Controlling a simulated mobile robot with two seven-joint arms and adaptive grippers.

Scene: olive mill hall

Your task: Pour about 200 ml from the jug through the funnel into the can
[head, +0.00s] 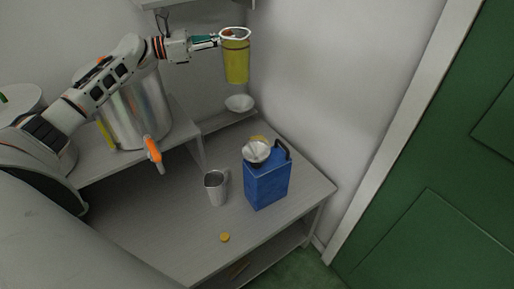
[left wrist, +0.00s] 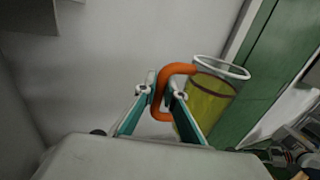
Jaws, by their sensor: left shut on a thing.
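The jug (head: 236,62) is clear and holds yellow-green liquid up to near its rim. My left gripper (head: 212,42) is shut on the jug's orange handle and holds the jug up in the air, about upright, behind and above the can. The left wrist view shows the handle (left wrist: 166,92) between the fingers and the jug (left wrist: 208,103) beyond them. The blue can (head: 266,186) stands on the table with a dark handle on top. The silvery funnel (head: 256,152) sits on top of the can; its spout is hidden. My right gripper is out of view.
A metal pitcher (head: 216,189) stands left of the can on the table (head: 180,228). A yellow cap (head: 224,237) lies in front. A steel tank (head: 140,112) with an orange-handled tap stands on a raised shelf at left. A white bowl (head: 239,103) is at the back.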

